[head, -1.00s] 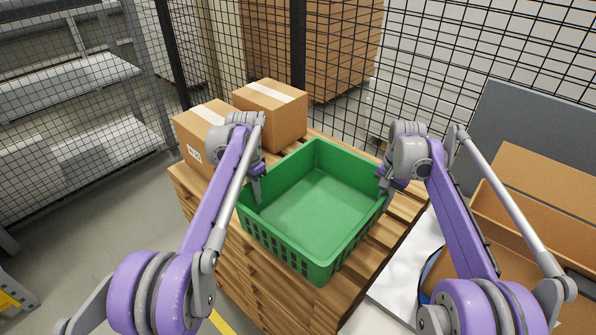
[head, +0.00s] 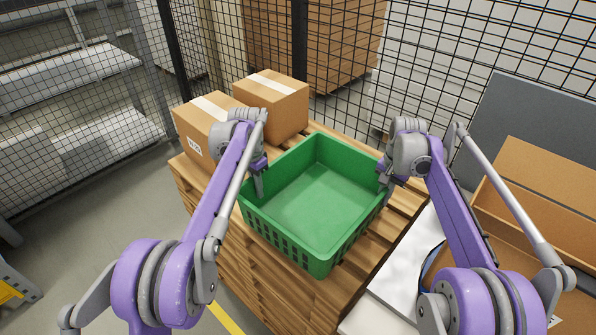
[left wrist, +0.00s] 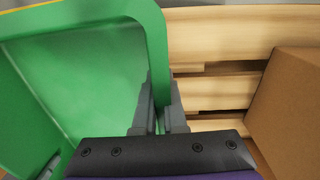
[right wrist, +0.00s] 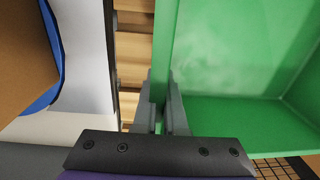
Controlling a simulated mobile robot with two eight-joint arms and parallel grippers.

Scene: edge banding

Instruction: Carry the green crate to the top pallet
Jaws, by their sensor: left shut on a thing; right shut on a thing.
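The empty green crate (head: 312,205) is over the top of the stacked wooden pallets, and its near corner overhangs the front edge. I cannot tell whether it rests on the slats or hangs just above them. The top pallet (head: 385,222) shows bare slats right of the crate. My left gripper (head: 258,180) is shut on the crate's left wall; the left wrist view shows its fingers (left wrist: 158,115) on either side of the rim. My right gripper (head: 385,180) is shut on the right wall, with its fingers (right wrist: 168,112) astride the rim in the right wrist view.
Two cardboard boxes (head: 272,104) (head: 203,130) stand on the pallet behind and left of the crate. A wire mesh fence (head: 420,70) runs behind. Open cardboard boxes (head: 545,190) and a white surface (head: 408,268) lie to the right. Grey shelves (head: 80,75) stand at the far left.

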